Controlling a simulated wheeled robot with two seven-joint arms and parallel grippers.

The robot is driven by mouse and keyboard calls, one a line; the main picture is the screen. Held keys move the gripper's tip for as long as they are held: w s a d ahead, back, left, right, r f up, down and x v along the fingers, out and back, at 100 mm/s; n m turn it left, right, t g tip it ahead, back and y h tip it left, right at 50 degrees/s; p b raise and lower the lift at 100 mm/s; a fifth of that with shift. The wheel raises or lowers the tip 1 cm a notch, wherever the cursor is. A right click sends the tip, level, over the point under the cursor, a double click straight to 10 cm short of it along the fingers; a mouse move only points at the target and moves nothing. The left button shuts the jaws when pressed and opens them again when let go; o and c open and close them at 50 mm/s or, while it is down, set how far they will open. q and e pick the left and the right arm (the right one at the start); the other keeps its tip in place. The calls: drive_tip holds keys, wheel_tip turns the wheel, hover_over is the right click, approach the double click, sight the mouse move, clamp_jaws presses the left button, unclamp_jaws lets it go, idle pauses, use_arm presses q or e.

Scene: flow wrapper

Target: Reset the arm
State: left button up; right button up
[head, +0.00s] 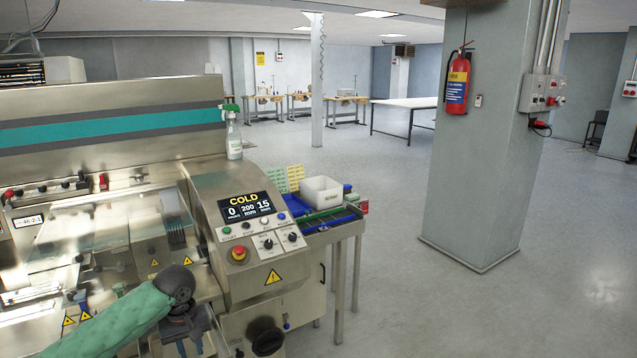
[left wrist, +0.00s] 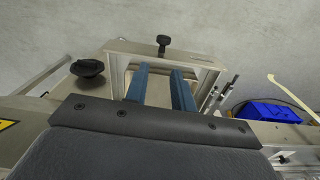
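My left arm, in a green sleeve (head: 115,322), reaches in from the bottom left of the head view. Its gripper (head: 190,347) points down in front of the flow wrapper's (head: 205,202) lower front, below the control panel. In the left wrist view the two blue fingers of the gripper (left wrist: 160,72) are apart with nothing held between them. A pale metal frame with a black knob (left wrist: 164,40) lies beyond the fingertips; I cannot tell if they touch it. My right gripper is in neither view.
The panel has a display reading COLD (head: 248,207) and a red stop button (head: 239,253). A side table (head: 338,232) holds a white bin (head: 321,191). A spray bottle (head: 233,138) stands on the machine. A pillar (head: 485,150) stands right, with clear floor around.

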use_arm(q)
drive_tip(key=s+d+f+m+t+h, duration=0.2)
drive_tip(key=s+d+f+m, duration=0.4)
drive_tip(key=s+d+f, duration=0.75)
drive_tip(key=s+a+f+m+t+y, duration=0.1)
drive_tip(key=s+a, duration=0.1)
drive_tip(key=s, duration=0.8)
drive_tip(key=s+a+f+m+t+y, duration=0.1)
drive_tip(key=s+a, duration=0.1)
drive_tip(key=s, duration=0.8)
drive_tip(key=s+d+f+g, duration=0.1)
drive_tip(key=s+d+f, duration=0.1)
drive_tip(key=f, duration=1.5)
drive_tip(key=s+d+f+g, duration=0.1)
drive_tip(key=s+d+f, duration=0.1)
drive_tip(key=f, duration=1.5)
drive_tip(key=shift+f+g+h, duration=0.15)
drive_tip(key=shift+g+h, duration=0.25)
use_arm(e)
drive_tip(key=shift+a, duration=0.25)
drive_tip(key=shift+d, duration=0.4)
use_arm(q)
drive_tip(key=shift+w+d, duration=0.1)
drive_tip(key=shift+c, duration=0.3)
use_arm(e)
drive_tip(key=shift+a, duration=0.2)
